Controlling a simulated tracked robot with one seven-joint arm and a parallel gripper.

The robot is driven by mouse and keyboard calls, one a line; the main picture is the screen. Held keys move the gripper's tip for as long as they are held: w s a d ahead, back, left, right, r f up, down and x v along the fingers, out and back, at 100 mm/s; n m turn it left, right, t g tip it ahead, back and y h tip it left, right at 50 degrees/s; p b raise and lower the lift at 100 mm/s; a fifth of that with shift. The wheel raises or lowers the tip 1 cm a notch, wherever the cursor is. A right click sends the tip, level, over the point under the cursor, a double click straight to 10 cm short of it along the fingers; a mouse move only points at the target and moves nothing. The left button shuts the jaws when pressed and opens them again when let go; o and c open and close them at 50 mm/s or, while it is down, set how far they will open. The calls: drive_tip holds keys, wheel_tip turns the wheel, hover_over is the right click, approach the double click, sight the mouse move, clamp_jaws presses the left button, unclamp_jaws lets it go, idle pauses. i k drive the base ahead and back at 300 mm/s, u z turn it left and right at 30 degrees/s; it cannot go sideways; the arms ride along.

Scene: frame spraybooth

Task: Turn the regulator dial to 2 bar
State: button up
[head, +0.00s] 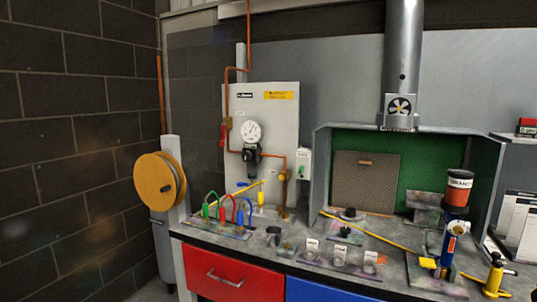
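The air regulator (250,154), a dark, squat body with a black knob, is mounted on a pale wall panel (273,115). A round white pressure gauge (250,132) sits right above it. I cannot read any marking on the regulator dial either. Copper pipe (271,156) runs to and from the regulator. My gripper is not in view, and nothing is seen touching the dial.
A bench with a red drawer (228,276) stands below the panel. Coloured hooped items (228,212), small labelled cups (341,256) and a yellow hose (375,238) lie on it. A red-handled valve (223,133) is left of the regulator. A spray booth (322,160) stands right.

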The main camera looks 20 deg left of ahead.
sight(247, 156)
drive_tip(key=z, duration=1.75)
drive_tip(key=i, duration=0.05)
drive_tip(key=u, duration=3.1)
